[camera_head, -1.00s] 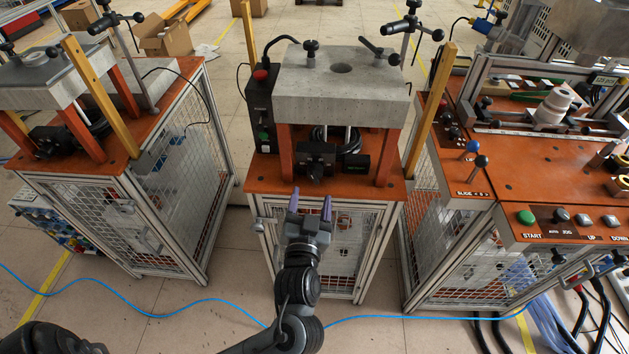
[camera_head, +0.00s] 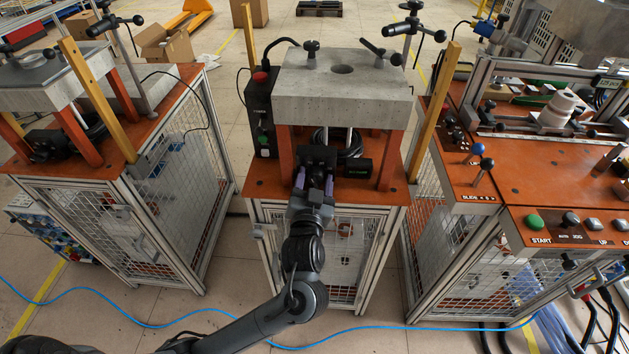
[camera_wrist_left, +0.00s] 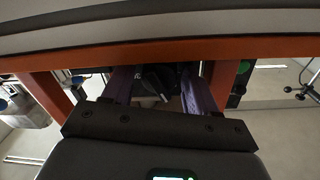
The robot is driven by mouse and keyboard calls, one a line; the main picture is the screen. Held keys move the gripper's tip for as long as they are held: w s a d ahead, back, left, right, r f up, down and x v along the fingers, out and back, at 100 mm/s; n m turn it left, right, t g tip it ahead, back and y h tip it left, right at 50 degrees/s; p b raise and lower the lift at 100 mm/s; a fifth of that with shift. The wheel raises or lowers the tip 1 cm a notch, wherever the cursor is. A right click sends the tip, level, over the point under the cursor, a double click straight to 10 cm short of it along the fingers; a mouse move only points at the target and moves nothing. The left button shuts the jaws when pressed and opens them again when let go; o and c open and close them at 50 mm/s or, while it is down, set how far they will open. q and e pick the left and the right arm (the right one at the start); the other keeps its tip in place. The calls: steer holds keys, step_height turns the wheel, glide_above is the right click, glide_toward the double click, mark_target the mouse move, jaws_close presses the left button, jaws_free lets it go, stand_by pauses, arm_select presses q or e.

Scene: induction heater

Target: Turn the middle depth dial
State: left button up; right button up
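The middle station's black dial unit (camera_head: 319,158) sits under the grey slab, between orange legs on the orange tabletop. My left gripper (camera_head: 314,184) is at the front of this unit, its two purple fingers apart and pointing at it. In the left wrist view, the black dial (camera_wrist_left: 156,78) with a light mark shows between the two fingers of my gripper (camera_wrist_left: 157,92). The fingers stand on either side of it; I cannot tell whether they touch it. In the head view my gripper hides part of the dial. My right gripper is not in view.
The grey slab (camera_head: 343,100) hangs low above the dial, with orange legs at both sides. A black control box (camera_head: 262,118) with a red button stands left of it.

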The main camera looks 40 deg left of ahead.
arm_select(q)
steer(key=c, duration=0.8)
steer(key=shift+n, duration=0.4)
steer(key=n+p, duration=0.1)
steer(key=n, duration=0.2)
steer(key=shift+p, duration=0.3)
steer(key=n, duration=0.5)
steer(key=shift+f+p, duration=0.1)
steer(key=shift+p, duration=0.3)
steer(key=o, duration=0.8)
steer(key=shift+c, duration=0.2)
steer(key=shift+o, duration=1.4)
steer(key=shift+w, duration=0.1)
